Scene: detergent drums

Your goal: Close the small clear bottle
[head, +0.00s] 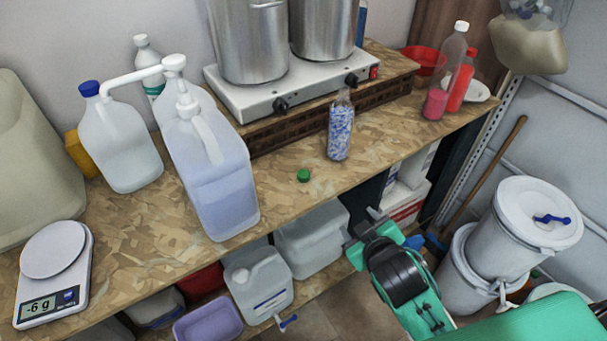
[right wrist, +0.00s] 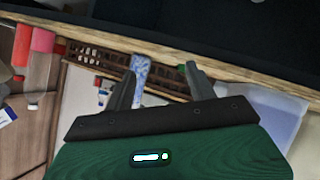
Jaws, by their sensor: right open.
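The small clear bottle (head: 340,130) stands upright on the wooden bench, filled with blue and white granules; its neck shows no cap. A green cap (head: 303,176) lies on the bench just left of and nearer than the bottle. My right gripper (head: 364,226) is off the bench's front edge, right of and below the bottle, open and empty. In the right wrist view the gripper (right wrist: 160,75) has its fingers apart, the bottle (right wrist: 140,68) seen beyond the left finger and the cap (right wrist: 181,68) partly hidden beside the right finger. My left gripper is in neither view.
A hot plate (head: 290,93) with two steel pots stands behind the bottle. Large jugs (head: 212,175) and a scale (head: 54,270) are on the left; a pink-filled bottle (head: 435,103) is at the right. White drums (head: 535,215) stand at the far right. Bench around the cap is clear.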

